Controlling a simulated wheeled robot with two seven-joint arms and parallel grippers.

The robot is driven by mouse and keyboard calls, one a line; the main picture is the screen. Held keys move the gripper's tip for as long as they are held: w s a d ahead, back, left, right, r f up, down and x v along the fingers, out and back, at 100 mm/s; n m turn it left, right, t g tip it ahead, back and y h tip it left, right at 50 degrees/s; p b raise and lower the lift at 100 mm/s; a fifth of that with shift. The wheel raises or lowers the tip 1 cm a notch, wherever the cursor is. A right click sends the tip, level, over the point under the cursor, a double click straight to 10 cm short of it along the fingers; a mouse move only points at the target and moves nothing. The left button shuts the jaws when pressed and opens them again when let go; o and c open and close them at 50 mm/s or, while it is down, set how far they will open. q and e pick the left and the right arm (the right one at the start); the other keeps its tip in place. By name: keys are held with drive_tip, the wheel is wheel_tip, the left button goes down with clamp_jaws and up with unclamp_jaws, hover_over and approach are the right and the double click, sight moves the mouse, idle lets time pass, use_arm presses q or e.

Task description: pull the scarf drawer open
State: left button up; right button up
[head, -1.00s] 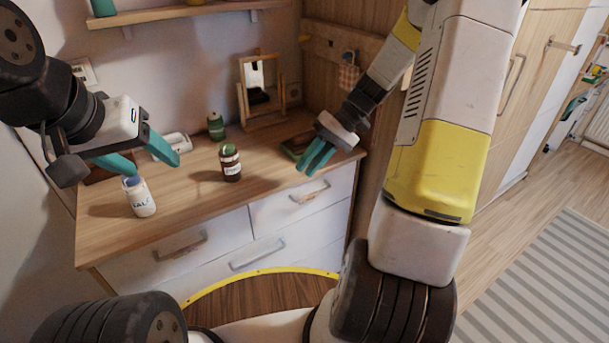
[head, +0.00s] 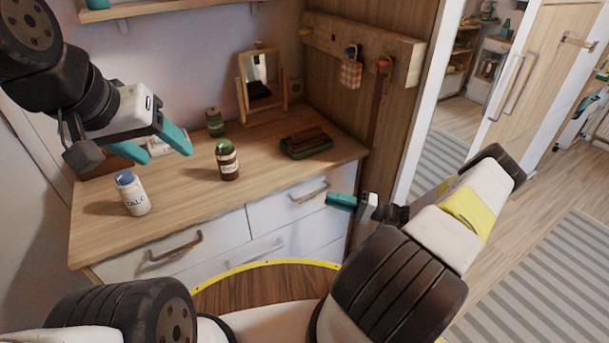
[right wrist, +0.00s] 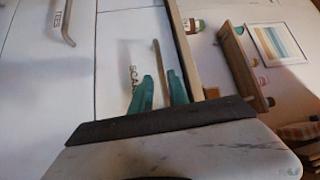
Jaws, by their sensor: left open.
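The scarf drawer (head: 288,207) is the white upper right drawer of the dresser, and its front looks shut. Its bar handle (head: 309,193) shows in the head view. In the right wrist view, its partly hidden label (right wrist: 133,78) and handle (right wrist: 158,62) show. My right gripper (head: 341,201) is in front of the drawer's right side. In the right wrist view, its teal fingers (right wrist: 161,92) are apart, with the handle lined up between them; I cannot tell whether they touch it. My left gripper (head: 165,147) is open and empty above the left of the dresser top.
A white talc bottle (head: 132,194), a brown jar (head: 227,160), a green jar (head: 214,122), a mirror (head: 262,80) and a tray (head: 307,146) stand on the dresser top (head: 185,190). A second upper drawer (head: 150,255) is at left. A wood side panel rises at right.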

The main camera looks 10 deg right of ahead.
sight(312, 194)
drive_tip(key=x, duration=0.7)
drive_tip(key=shift+a, duration=0.25)
clamp_jaws()
idle(1.1)
